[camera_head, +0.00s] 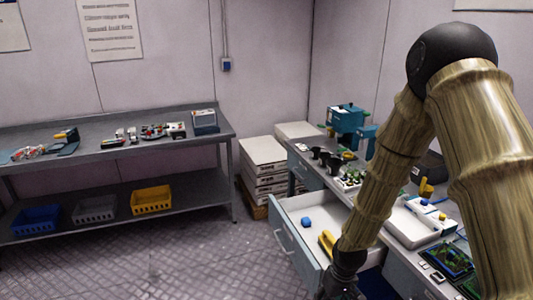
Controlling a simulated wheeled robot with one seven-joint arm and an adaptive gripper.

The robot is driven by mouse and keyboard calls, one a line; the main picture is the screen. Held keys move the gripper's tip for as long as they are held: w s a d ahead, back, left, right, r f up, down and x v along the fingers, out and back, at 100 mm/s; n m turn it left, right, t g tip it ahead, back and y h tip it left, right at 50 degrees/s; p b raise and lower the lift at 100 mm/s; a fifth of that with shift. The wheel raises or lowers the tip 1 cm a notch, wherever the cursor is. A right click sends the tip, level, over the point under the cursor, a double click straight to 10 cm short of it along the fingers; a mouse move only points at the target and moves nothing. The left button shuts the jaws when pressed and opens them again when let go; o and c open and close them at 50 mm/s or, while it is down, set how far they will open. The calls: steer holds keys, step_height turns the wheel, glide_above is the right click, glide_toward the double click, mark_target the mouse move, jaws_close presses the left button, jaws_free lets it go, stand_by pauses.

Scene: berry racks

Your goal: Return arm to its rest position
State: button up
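My arm comes in from the right side of the head view, bends at a dark joint at the top right, and reaches down toward the bottom. My gripper (338,288) is a dark shape at the bottom edge, partly cut off by the frame. It is in front of the open drawer (291,213), near its lower right part. Its fingers are not clear, so I cannot tell whether it is open, shut or holding something.
The workbench on the right is cluttered, with a teal machine (346,118). A grey shelf table (100,146) stands left, with several bins below. The floor (150,268) between is clear.

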steer(key=s+f+m+b, duration=0.2)
steer(key=s+f+b, duration=0.1)
steer(key=s+f, duration=0.9)
steer(key=s+d+f+b, duration=0.1)
steer(key=s+f+b, duration=0.1)
steer(key=s+f, duration=0.4)
steer(key=s+d+f+m+h+b, duration=0.1)
steer(key=s+f, duration=0.4)
steer(key=s, duration=0.6)
steer(key=shift+s+d+f+m+b, duration=0.3)
steer(key=shift+d+f+b, duration=0.05)
steer(key=shift+d+b, duration=0.45)
steer(key=shift+a, duration=0.1)
